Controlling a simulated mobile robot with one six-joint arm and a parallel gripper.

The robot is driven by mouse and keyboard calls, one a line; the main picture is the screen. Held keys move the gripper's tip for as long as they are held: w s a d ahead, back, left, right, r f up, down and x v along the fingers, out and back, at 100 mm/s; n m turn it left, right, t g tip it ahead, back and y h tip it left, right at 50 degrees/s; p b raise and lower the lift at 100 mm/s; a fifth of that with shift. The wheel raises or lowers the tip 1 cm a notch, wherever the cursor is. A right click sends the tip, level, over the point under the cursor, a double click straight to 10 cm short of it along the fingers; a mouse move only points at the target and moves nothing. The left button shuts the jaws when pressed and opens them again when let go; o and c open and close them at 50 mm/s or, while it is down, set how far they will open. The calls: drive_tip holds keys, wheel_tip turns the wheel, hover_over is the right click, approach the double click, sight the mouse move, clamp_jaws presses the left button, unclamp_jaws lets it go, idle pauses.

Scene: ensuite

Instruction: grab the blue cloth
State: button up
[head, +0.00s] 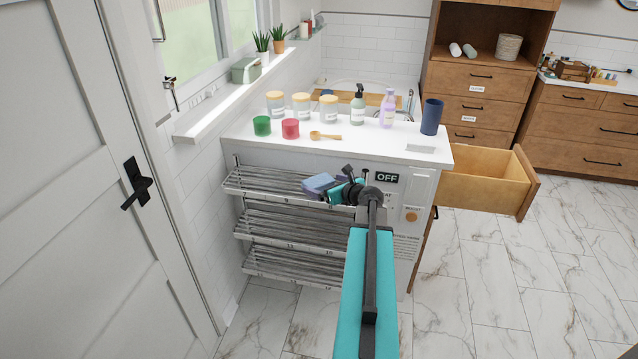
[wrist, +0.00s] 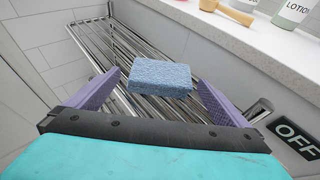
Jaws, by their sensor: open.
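The blue cloth (wrist: 160,72) looks like a flat, folded, rough-textured block. It lies on the top metal rack (wrist: 140,50) below the counter, and it also shows in the head view (head: 317,182), partly beside my gripper. My gripper (wrist: 159,84) is open, with one purple finger to the left of the cloth and one to the right. Gaps show on both sides in the wrist view, so the fingers appear apart from it. How high the fingertips are above the rack is hard to tell.
The white counter (head: 340,150) edge runs close above the rack, holding jars (head: 301,104), bottles (head: 387,107) and a blue cup (head: 431,116). An OFF panel (wrist: 296,140) is close right of my gripper. An open drawer (head: 487,178) juts out at the right. The white door (head: 75,180) stands left.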

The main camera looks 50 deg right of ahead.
sight(318, 181)
drive_tip(key=shift+w, duration=0.1)
idle(0.3)
drive_tip(key=shift+p+x, duration=0.55)
drive_tip(key=shift+x, duration=2.05)
drive_tip(key=shift+r, duration=0.1)
drive_tip(key=c, duration=1)
drive_tip(key=shift+r, duration=0.15)
drive_tip(key=shift+r, duration=1.15)
drive_tip(key=s+d+b, duration=0.1)
drive_tip(key=s, duration=0.4)
drive_tip(key=s+d+r+b, duration=0.1)
drive_tip(key=s, duration=0.4)
drive_tip(key=s+d+r+b, duration=0.1)
drive_tip(key=s, duration=0.4)
drive_tip(key=shift+s+d+r, duration=0.15)
drive_tip(key=shift+s+r, duration=0.05)
drive_tip(key=shift+s, duration=0.2)
